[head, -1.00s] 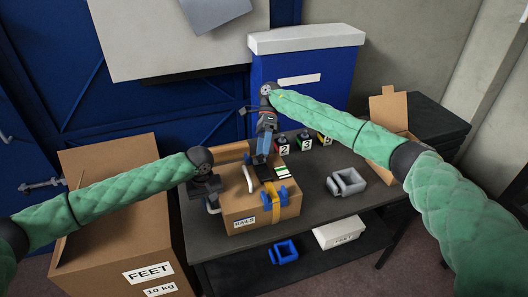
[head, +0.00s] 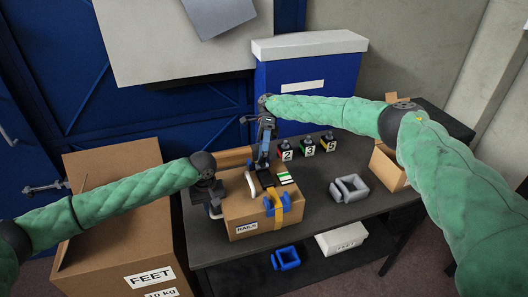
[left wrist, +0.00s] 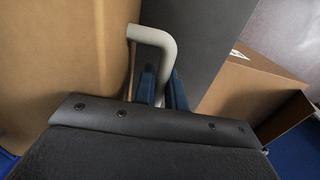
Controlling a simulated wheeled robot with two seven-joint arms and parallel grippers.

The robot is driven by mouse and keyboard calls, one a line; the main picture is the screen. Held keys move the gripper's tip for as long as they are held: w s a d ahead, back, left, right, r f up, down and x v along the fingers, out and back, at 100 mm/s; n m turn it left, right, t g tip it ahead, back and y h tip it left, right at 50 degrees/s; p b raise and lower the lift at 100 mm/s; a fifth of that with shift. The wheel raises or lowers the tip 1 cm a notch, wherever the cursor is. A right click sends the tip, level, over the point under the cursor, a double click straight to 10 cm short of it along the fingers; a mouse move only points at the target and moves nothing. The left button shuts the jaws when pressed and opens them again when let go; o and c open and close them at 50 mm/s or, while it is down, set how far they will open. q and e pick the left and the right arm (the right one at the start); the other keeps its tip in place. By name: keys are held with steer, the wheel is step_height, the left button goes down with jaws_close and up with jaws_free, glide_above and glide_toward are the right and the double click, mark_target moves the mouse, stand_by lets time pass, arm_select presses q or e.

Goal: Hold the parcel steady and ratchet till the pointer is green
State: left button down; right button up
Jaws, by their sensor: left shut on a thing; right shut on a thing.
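The parcel (head: 238,212) is a brown box labelled RAILS on the dark table. A yellow strap (head: 288,211) and a blue ratchet part (head: 269,205) are at its front right. A card with green and white bands (head: 286,178) lies on top; I cannot make out the pointer. My left gripper (head: 211,204) is at the parcel's left side. In the left wrist view its blue fingers (left wrist: 162,88) are shut on a pale bent handle (left wrist: 157,40). My right gripper (head: 264,163) points down over the parcel's top, shut on a dark ratchet lever (head: 267,179), partly hidden.
Numbered bottles (head: 308,147) stand behind the parcel. A grey holder (head: 348,188) is to its right, beside an open carton (head: 388,168). A blue holder (head: 285,258) and a white box (head: 342,238) are below. A tall FEET carton (head: 112,235) stands left.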

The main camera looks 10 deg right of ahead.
steer(key=shift+w+f, duration=0.1)
steer(key=shift+w, duration=0.05)
stand_by(0.4)
steer(key=o, duration=1.2)
steer(key=shift+o, duration=0.2)
steer(key=shift+d, duration=0.1)
step_height(320, 180, up, 10)
